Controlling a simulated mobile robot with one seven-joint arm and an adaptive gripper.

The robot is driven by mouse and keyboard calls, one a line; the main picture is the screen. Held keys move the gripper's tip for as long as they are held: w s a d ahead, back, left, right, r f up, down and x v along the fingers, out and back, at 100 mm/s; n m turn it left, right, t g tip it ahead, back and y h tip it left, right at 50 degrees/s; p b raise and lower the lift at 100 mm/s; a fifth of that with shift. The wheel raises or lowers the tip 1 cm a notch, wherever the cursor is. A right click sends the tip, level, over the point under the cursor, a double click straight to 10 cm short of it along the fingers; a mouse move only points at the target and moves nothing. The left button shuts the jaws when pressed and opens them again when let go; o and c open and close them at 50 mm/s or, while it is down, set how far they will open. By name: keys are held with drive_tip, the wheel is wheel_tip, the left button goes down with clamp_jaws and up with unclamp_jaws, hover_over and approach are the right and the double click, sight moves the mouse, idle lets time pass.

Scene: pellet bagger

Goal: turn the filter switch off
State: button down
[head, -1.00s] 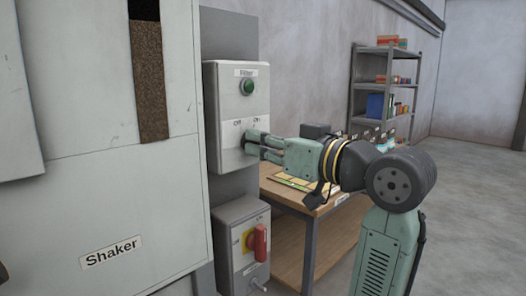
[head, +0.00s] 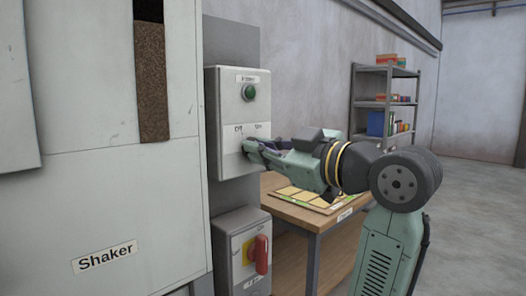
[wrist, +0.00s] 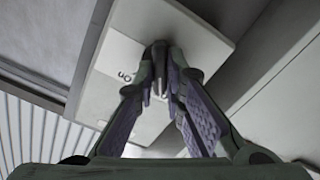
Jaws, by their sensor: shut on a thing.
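The filter switch box (head: 233,110) is a light grey box on a grey post, with a label at its top, a green lamp (head: 249,92) and "Off" and "On" marks below it. My gripper (head: 250,148) is at the lower front of this box, just under the marks. In the wrist view its two fingers (wrist: 160,85) close around the small dark knob (wrist: 160,52) of the filter switch, next to a white label. The fingers and the gripper body hide most of the knob, so its exact angle is hard to tell.
Below is a second grey box with a red handle (head: 261,254) on a yellow plate. The Shaker cabinet (head: 105,200) stands close on the left. A wooden bench (head: 325,217) is behind and below my arm. A shelf rack (head: 385,105) stands at the back right, with open floor on the right.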

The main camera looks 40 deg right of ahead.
idle(0.3)
drive_tip(key=c, duration=1.7)
unclamp_jaws()
drive_tip(key=shift+o, duration=0.2)
drive_tip(key=s, duration=1.2)
drive_tip(key=shift+d, duration=0.45)
